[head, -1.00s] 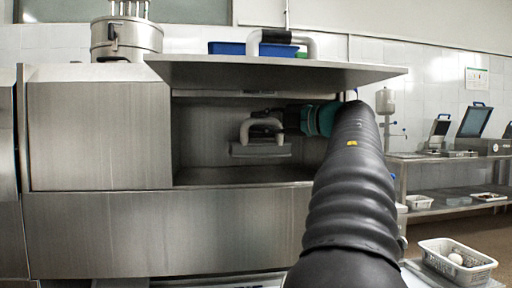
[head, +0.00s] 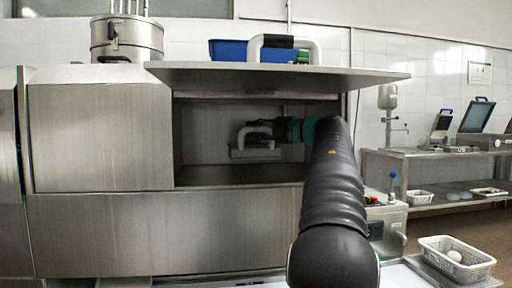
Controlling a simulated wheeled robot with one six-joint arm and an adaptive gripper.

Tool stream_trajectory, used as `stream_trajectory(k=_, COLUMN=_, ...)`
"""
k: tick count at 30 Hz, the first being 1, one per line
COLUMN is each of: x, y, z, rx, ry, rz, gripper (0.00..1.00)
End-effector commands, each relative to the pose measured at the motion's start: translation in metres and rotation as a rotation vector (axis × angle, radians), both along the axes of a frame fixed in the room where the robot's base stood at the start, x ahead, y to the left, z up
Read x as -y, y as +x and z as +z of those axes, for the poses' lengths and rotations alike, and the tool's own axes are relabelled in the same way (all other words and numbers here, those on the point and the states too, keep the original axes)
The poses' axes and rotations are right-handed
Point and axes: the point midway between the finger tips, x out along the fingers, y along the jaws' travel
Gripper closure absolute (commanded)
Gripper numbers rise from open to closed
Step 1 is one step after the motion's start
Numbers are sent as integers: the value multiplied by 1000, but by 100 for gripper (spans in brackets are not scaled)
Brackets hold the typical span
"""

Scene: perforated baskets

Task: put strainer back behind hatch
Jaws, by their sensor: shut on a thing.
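The strainer (head: 254,153) is a grey flat-bottomed piece with an arched grey handle on top. It is inside the dark steel compartment (head: 208,174), in the middle of the opening. My gripper (head: 270,128) is shut on the strainer's handle, reaching in from the right; its fingertips are small and dark here. I cannot tell whether the strainer touches the back wall or hangs in front of it. The hatch (head: 278,76) is raised and sticks out flat above the opening. My arm hides the opening's right side.
A blue tray (head: 226,50) and a white pipe-like handle (head: 315,47) are on top, behind the hatch. A steel pot (head: 127,38) stands at upper left. A white basket (head: 456,262) with a round pale item is at lower right. The compartment's left part is free.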

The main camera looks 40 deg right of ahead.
Motion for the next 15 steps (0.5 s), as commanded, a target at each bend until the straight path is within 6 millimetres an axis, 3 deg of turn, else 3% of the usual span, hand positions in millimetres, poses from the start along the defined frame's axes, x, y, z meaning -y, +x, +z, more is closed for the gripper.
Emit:
stream_trajectory(k=11, x=0, y=-1, z=-23, rx=0, ry=1, rz=0, gripper=100)
stream_trajectory(k=15, x=0, y=-1, z=-44, rx=-1, ry=2, rz=0, gripper=100)
